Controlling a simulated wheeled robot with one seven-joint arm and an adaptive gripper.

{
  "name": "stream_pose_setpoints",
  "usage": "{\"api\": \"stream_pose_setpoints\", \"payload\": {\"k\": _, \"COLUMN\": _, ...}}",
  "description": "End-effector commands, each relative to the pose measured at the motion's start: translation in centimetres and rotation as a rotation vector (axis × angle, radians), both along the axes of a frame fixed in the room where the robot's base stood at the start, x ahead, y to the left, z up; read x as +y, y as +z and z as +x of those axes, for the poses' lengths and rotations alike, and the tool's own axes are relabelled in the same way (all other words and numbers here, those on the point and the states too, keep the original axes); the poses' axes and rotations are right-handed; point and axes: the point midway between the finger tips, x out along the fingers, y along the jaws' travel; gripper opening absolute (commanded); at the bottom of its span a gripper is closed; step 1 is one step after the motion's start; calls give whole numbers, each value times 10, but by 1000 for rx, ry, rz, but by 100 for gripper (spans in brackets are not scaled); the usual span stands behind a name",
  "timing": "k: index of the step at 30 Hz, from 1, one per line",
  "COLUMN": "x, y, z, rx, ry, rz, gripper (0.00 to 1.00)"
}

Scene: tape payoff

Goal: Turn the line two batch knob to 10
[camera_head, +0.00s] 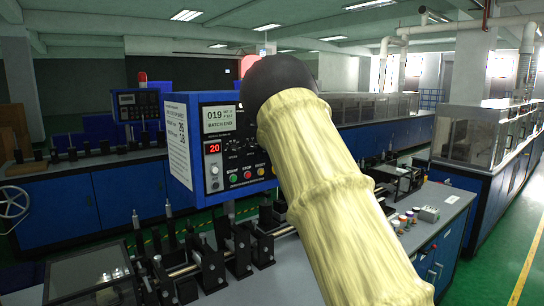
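A blue control box (201,160) stands in the middle. Its pale screen (218,119) shows 019 and "BATCH END", and a red display (214,149) reads 20. A dark batch knob (234,145) with marks around it sits right of the red display; its pointer setting is too small to read. Any line number on the box is not legible. My arm, in a pale yellow sleeve with a black rounded end, crosses in front of the box's right edge and hides part of it. My gripper is not visible.
Green, red and yellow buttons (247,176) and a silver switch (214,170) sit below. A second control box (138,105) stands behind left. Black fixtures (207,262) line the bench below. Small colored-cap items (402,222) lie right. The green floor at far right is clear.

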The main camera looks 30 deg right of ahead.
Motion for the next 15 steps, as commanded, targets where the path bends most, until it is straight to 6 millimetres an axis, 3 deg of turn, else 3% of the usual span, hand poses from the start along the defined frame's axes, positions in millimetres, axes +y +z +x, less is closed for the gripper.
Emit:
{"api": "stream_pose_setpoints", "payload": {"k": 1, "x": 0, "y": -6, "z": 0, "rx": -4, "ry": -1, "rz": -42, "gripper": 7}}
{"api": "stream_pose_setpoints", "payload": {"k": 15, "x": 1, "y": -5, "z": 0, "rx": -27, "ry": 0, "rz": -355, "gripper": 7}}
